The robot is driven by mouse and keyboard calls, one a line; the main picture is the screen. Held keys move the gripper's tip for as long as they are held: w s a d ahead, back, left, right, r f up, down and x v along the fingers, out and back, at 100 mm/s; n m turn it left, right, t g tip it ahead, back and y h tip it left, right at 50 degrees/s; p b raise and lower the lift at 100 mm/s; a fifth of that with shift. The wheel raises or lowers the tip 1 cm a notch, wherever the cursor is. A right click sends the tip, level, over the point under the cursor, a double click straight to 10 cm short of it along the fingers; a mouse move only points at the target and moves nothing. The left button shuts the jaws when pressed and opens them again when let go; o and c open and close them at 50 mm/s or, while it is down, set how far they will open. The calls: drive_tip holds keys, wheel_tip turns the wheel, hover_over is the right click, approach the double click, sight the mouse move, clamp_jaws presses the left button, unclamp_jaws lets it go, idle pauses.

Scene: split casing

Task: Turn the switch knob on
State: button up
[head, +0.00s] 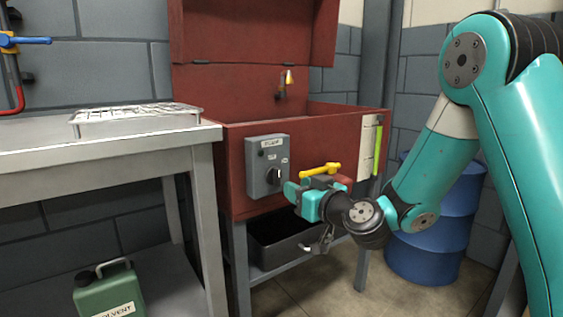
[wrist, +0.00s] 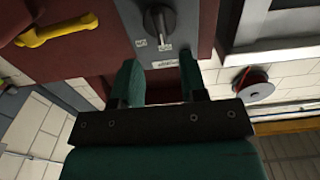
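The switch knob (head: 274,176) is a black rotary knob on a grey switch box (head: 258,154) fixed to the front of the red parts washer. In the wrist view the knob (wrist: 160,19) is beyond the fingertips, between their lines, and looks apart from them. Small labels sit around it; I cannot read which position it points to. My gripper (wrist: 158,72) is open and empty, its two teal fingers spread apart. In the head view my gripper (head: 288,190) is just to the right of the knob and slightly lower, partly covering the box's lower right edge.
A yellow valve handle (head: 320,170) sits close above my gripper. A grey bench (head: 100,150) with a wire rack (head: 135,112) stands at the left, a green solvent can (head: 108,292) below. A blue drum (head: 440,230) stands behind my arm. A dark bin (head: 285,240) is under the washer.

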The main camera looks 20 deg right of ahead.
sight(279, 178)
drive_tip(key=p+x, duration=0.5)
drive_tip(key=shift+r, duration=0.35)
drive_tip(key=shift+f+p+x, duration=0.25)
drive_tip(key=shift+p+x, duration=0.7)
drive_tip(key=shift+w+f, duration=0.1)
drive_tip(key=shift+f, duration=0.05)
clamp_jaws()
